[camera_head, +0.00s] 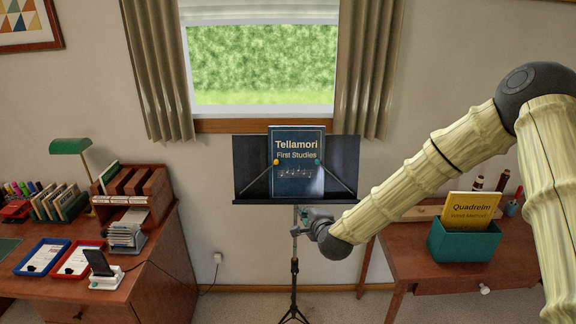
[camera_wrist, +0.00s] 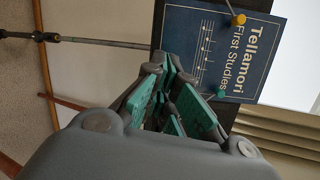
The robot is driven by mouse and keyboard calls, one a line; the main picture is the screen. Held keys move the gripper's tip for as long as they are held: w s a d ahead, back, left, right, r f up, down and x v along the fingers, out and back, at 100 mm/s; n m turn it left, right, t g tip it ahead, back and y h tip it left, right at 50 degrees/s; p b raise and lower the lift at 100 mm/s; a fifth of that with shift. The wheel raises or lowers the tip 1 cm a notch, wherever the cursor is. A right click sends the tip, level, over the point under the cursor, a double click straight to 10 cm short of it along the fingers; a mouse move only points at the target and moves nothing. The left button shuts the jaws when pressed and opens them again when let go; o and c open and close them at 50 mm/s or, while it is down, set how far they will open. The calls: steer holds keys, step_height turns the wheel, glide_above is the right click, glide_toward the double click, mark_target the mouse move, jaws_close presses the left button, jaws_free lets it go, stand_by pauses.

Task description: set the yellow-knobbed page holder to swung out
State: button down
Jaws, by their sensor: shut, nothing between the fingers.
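The yellow-knobbed page holder (camera_head: 276,162) is a thin arm on the left of the black music stand (camera_head: 346,170). It slants inward, its knob over the left edge of the blue Tellamori book (camera_head: 297,186). In the wrist view the yellow knob (camera_wrist: 239,19) is at the top right, over the book (camera_wrist: 215,45). A green-knobbed holder (camera_head: 317,162) slants inward on the right; its knob (camera_wrist: 221,94) shows beside my fingers. My gripper (camera_head: 302,213) is shut and empty, just below the stand's lower lip. The wrist view shows its green-padded fingers (camera_wrist: 172,78) near the book.
The stand's pole and tripod (camera_head: 294,270) are below my gripper. A desk with trays (camera_head: 75,262) is at left. A table with a teal box (camera_head: 464,244) is at right, under my arm. The window (camera_head: 262,65) and curtains are behind. The space left of the stand is clear.

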steer(key=w+r+m+t, duration=0.1)
steer(key=w+r, duration=0.3)
steer(key=r, duration=0.4)
steer(key=shift+r+m+p, duration=0.25)
steer(key=shift+m+p, duration=0.05)
steer(key=shift+m, duration=0.3)
steer(key=p+x, duration=0.2)
steer(key=x, duration=0.2)
steer(key=p+x, duration=0.2)
steer(key=x, duration=0.3)
steer(key=shift+w+d+r+p, duration=0.15)
steer(key=shift+r+p, duration=0.1)
steer(key=shift+p, duration=0.15)
steer(key=shift+w+a+r+p, duration=0.15)
steer(key=shift+w+a+p, duration=0.1)
steer(key=shift+a+p, duration=0.3)
steer(key=shift+w+a+r+p, duration=0.15)
steer(key=shift+w+a+p, duration=0.1)
steer(key=shift+a+p, duration=0.25)
steer(key=shift+a+r, duration=0.2)
steer(key=shift+a, duration=0.5)
steer(key=shift+w+a+p, duration=0.1)
steer(key=shift+a+p, duration=0.1)
steer(key=shift+p, duration=0.2)
steer(key=shift+a, duration=0.15)
